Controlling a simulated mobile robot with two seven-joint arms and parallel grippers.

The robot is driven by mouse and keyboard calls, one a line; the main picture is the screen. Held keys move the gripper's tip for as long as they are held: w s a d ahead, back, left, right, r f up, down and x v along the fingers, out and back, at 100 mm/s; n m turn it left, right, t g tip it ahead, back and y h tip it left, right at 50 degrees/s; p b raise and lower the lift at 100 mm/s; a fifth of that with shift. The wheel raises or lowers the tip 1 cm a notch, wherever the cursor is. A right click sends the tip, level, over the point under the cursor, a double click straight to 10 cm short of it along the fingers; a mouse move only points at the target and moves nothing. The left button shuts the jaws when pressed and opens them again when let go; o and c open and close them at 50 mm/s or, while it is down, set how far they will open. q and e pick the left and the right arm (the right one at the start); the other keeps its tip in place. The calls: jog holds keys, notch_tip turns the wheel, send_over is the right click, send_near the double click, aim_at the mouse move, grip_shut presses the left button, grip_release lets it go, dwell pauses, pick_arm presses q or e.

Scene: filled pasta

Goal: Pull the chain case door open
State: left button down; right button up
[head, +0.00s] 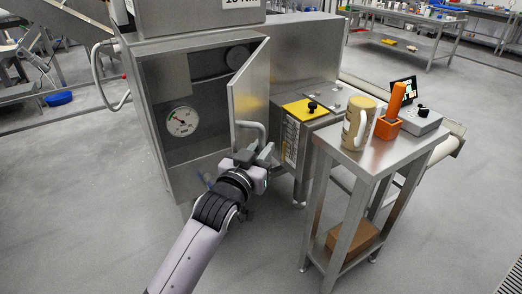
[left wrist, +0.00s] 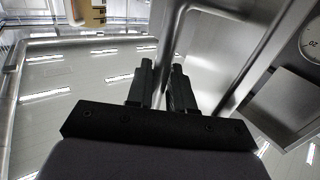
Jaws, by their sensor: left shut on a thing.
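The chain case (head: 147,95) is a steel cabinet left of centre in the head view. Its door (head: 249,88) stands swung out on the right side, so the dark inside shows. The door handle (head: 256,126) is a bent metal bar low on the door. My left gripper (head: 260,152) is at the lower part of this handle, shut on it. In the left wrist view its two dark fingers (left wrist: 161,72) close around the handle bar (left wrist: 168,38); the exact contact is partly hidden. My right gripper is in neither view.
A round gauge (head: 182,121) sits inside the case. Right of the door is a machine with a yellow plate (head: 304,109). The floor in front of the case is clear.

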pick_arm(q)
jog(key=c, duration=1.2)
grip_release()
jog(key=shift+v, duration=3.6)
